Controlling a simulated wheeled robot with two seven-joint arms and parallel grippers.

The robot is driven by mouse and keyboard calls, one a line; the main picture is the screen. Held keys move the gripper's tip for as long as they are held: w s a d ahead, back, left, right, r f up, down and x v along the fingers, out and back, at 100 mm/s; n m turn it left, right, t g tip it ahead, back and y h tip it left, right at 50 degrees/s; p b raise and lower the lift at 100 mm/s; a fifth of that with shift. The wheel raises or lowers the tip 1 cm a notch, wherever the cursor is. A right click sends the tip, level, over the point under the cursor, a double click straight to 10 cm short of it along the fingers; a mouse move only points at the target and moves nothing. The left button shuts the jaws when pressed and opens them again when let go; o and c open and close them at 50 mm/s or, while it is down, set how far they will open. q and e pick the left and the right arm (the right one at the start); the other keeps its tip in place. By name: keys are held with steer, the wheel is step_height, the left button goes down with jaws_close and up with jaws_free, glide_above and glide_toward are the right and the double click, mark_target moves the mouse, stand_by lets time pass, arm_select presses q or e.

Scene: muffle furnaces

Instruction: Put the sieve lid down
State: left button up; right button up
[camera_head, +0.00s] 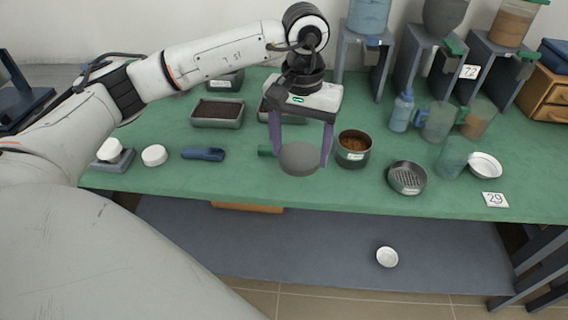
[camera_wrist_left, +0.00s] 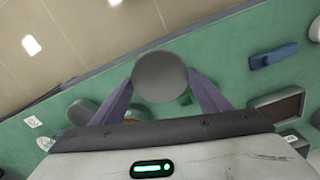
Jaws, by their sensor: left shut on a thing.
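The sieve lid (camera_head: 299,159) is a round grey disc. My left gripper (camera_head: 299,155) is shut on it, with one purple finger at each side of its rim. The lid shows over the green bench near its front edge. It also shows in the left wrist view (camera_wrist_left: 160,77) between the fingers (camera_wrist_left: 160,85). I cannot tell how high above the bench it is. A metal pot with brown contents (camera_head: 353,149) stands just right of the lid. A sieve-like round pan with a perforated bottom (camera_head: 407,178) sits further right. My right gripper is not in view.
The green bench (camera_head: 235,185) has a blue scoop (camera_head: 203,154) and a soil tray (camera_head: 217,113) left of the lid. Bottles and clear beakers (camera_head: 437,121) stand at right, near a white dish (camera_head: 485,165). A small white bowl (camera_head: 387,257) is on the lower shelf.

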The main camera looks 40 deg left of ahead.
mark_target(293, 144)
arm_select(q)
steer(key=a, duration=0.1)
steer(key=w+a, duration=0.1)
steer(key=a+n, duration=0.1)
steer(key=shift+w+r+p, duration=0.2)
steer(key=shift+w+p, duration=0.1)
steer(key=shift+w, duration=0.05)
steer(key=f, duration=0.5)
steer(key=shift+w+a+f, duration=0.1)
steer(key=shift+a+f, duration=0.1)
steer(key=shift+f, duration=0.05)
step_height(293, 144, down, 4)
steer(key=shift+f+p, duration=0.1)
steer(key=shift+p, duration=0.35)
steer(key=shift+f, duration=0.25)
steer(key=o, duration=1.1)
steer(key=shift+r, duration=0.1)
